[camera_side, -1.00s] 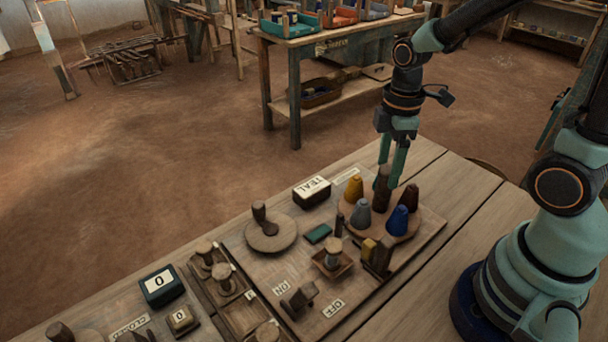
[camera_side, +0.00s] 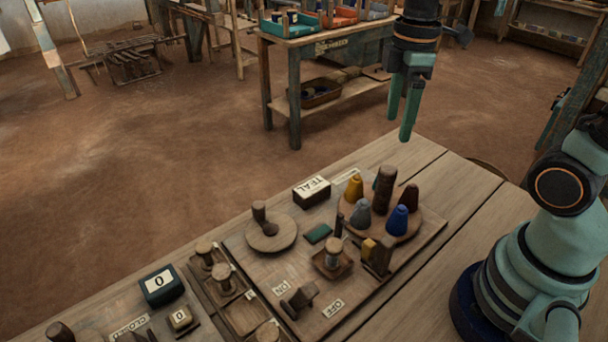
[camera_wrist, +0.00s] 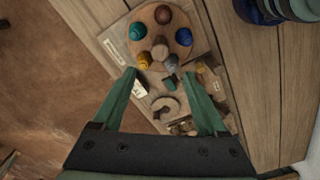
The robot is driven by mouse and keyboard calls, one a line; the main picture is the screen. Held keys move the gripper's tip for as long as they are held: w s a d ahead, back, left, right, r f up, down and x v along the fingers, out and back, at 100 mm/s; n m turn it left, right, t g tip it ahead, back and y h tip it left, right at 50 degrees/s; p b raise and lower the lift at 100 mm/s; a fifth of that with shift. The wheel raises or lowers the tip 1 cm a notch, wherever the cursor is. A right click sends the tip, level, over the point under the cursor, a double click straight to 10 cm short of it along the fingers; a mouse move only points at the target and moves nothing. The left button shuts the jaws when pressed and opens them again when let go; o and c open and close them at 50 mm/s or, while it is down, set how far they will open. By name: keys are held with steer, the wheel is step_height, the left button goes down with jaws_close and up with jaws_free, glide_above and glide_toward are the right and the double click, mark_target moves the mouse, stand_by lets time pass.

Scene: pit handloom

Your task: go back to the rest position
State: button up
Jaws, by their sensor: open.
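My gripper (camera_side: 406,112) is open and empty, with its two teal fingers pointing down, in the air above the far edge of the workbench. In the wrist view its fingers (camera_wrist: 166,88) stand wide apart, with nothing between them but the bench far below. Under it is a round wooden disc (camera_side: 408,232) with a brown centre post (camera_side: 384,190) and coloured cones around it: yellow (camera_side: 354,187), grey (camera_side: 361,214), blue (camera_side: 398,221) and dark brown (camera_side: 410,197). The wrist view also shows a teal cone (camera_wrist: 137,31). The gripper touches none of these.
A black block labelled TEAL (camera_side: 312,192), a round disc with a knob (camera_side: 271,235), small levers and a dark counter box reading 0 (camera_side: 161,286) stand on the bench. A shelf table (camera_side: 340,60) stands behind. Free air surrounds the gripper.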

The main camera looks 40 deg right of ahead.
steer(key=shift+r, duration=0.7)
steer(key=m+t, duration=0.2)
steer(key=m, duration=0.1)
steer(key=a+m+t, duration=0.1)
steer(key=m, duration=0.3)
steer(key=s+r+m+t, duration=0.1)
steer(key=m+t, duration=0.1)
steer(key=m, duration=0.2)
steer(key=shift+a+t, duration=0.25)
steer(key=shift+t, duration=0.05)
